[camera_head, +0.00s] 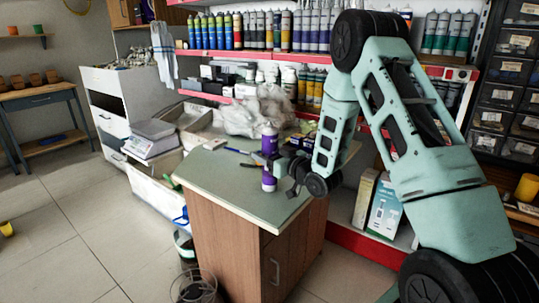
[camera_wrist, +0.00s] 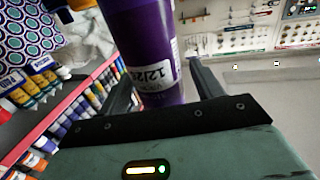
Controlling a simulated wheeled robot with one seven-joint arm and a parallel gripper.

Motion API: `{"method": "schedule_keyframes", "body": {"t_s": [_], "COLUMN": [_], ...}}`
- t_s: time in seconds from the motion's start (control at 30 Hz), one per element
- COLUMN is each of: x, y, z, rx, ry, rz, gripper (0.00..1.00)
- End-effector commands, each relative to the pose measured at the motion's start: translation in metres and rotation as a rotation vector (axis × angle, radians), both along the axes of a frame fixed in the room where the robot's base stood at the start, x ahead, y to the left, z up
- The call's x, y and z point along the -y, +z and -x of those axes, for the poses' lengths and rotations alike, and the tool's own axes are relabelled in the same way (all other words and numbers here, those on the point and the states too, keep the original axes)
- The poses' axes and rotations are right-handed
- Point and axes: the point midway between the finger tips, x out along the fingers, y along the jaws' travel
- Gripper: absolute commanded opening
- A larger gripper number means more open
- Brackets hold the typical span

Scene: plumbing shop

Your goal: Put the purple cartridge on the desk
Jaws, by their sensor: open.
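The purple cartridge (camera_head: 269,143) appears to stand upright on the grey-green top of the wooden desk (camera_head: 225,171), near its right side. A dark part of my gripper (camera_head: 268,163) crosses in front of its middle, and its lower end shows below. In the wrist view the cartridge (camera_wrist: 147,45), with a white printed label, rises between the two fingers of my gripper (camera_wrist: 163,82). The fingers are open, one on each side of it. A gap shows on the right side; contact on the left cannot be told.
Crumpled clear plastic (camera_head: 257,112) and a scale (camera_head: 150,136) sit behind and to the left. Shelves of cartridges (camera_head: 305,30) line the back wall. The desk's front left top is clear.

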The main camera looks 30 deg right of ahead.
Motion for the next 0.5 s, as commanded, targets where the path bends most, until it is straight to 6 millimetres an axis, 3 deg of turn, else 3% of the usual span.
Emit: {"method": "schedule_keyframes", "body": {"t_s": [0.23,0.5], "x": [0.002,0.011], "y": [0.0,0.0], "z": [0.014,0.069], "rx": [-0.001,-0.002], "ry": [0.0,-0.003], "rz": [0.0,-0.001], "gripper": [0.66,0.66]}}
